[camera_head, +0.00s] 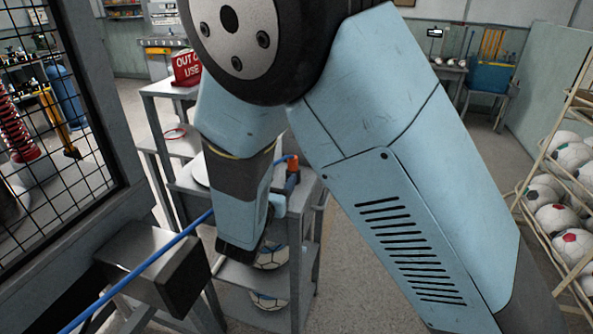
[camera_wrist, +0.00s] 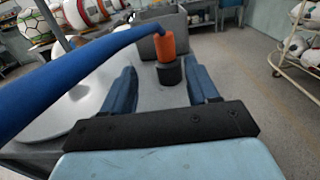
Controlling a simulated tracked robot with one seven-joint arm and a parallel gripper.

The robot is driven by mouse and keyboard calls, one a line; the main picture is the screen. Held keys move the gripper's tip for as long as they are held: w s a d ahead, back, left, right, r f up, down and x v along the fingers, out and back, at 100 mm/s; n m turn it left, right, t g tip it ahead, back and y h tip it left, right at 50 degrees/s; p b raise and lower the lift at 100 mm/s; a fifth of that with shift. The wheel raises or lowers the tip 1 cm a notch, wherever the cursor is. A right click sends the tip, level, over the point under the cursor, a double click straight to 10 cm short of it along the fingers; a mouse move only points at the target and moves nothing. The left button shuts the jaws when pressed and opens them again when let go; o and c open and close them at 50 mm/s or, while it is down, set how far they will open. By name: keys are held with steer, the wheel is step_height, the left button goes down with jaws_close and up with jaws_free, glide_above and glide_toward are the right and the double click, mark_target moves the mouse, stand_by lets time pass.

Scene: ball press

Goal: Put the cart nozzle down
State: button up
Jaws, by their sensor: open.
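The cart nozzle (camera_wrist: 166,46) is orange, with a blue hose (camera_wrist: 60,80) joined to its upper part. It stands upright in or on a short black holder (camera_wrist: 170,73) on the grey cart top (camera_wrist: 90,108). The orange nozzle (camera_head: 292,168) also shows in the head view, just right of my wrist. My gripper (camera_wrist: 163,84) is open and empty, its two blue fingers spread apart. In the wrist view the nozzle and its holder appear between and beyond the fingertips, with no visible contact. In the head view my arm hides much of the cart (camera_head: 308,187).
The cart's lower shelves hold footballs (camera_head: 270,256). A ball rack (camera_head: 550,200) stands at the right. A mesh-guarded machine (camera_head: 55,130) is at the left, and a red "out of use" sign (camera_head: 186,67) stands behind. Floor is clear between cart and rack.

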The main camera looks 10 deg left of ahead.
mark_target(291, 165)
steer(key=w, duration=0.4)
steer(key=shift+d, duration=0.2)
steer(key=shift+w+d+f, duration=0.1)
steer(key=shift+w+d, duration=0.1)
steer(key=shift+w, duration=0.65)
steer(key=shift+w+d+r, duration=0.1)
steer(key=shift+w+d, duration=0.1)
steer(key=shift+w, duration=0.65)
steer(key=shift+w+d+f, duration=0.1)
steer(key=shift+w+d, duration=0.1)
steer(key=shift+w, duration=0.65)
steer(key=shift+c, duration=0.3)
jaws_close()
